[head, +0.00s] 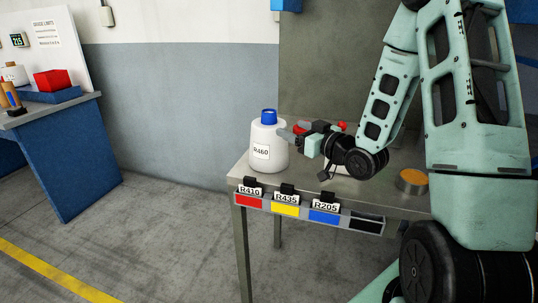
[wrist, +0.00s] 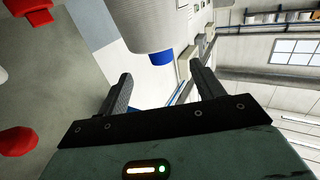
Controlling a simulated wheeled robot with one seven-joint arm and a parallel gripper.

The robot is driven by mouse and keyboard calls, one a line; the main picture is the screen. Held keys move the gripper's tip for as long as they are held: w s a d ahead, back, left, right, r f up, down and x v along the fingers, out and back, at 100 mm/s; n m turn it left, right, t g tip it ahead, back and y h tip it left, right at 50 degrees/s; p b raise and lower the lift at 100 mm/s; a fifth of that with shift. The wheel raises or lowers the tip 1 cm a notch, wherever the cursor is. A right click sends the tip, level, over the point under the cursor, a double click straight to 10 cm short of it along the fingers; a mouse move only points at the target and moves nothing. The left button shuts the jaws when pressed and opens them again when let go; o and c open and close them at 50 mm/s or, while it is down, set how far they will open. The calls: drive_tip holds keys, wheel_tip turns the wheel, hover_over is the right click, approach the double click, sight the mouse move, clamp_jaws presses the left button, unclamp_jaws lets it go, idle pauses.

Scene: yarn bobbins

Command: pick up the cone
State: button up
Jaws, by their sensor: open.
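The cone is a white yarn cone (head: 265,150) with a blue top and a label reading R460. It stands upright on the left part of a grey metal table (head: 240,173). In the wrist view the cone (wrist: 155,22) shows at the top, its blue tip (wrist: 161,57) in line with the gap between the fingers. My gripper (head: 290,132) is open and empty, just right of the cone's upper part. Its two fingers also show apart in the wrist view (wrist: 160,72). I cannot tell whether a finger touches the cone.
Red-topped pieces (head: 341,127) show behind my gripper, partly hidden; a red end (wrist: 18,140) shows in the wrist view. A rail with R410, R435 and R205 labels (head: 289,198) runs along the table front. An orange-topped disc (head: 413,180) lies to the right. A blue bench (head: 70,155) stands far left.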

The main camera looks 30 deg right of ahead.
sight(274, 119)
drive_tip(key=w, duration=0.4)
drive_tip(key=shift+w+a+r+p, duration=0.15)
drive_tip(key=shift+w+a+p, duration=0.45)
drive_tip(key=shift+w+p, duration=0.35)
drive_tip(key=shift+w, duration=1)
drive_tip(key=shift+w+a+p, duration=0.15)
drive_tip(key=shift+w+p, duration=0.35)
drive_tip(key=shift+w, duration=1)
clamp_jaws()
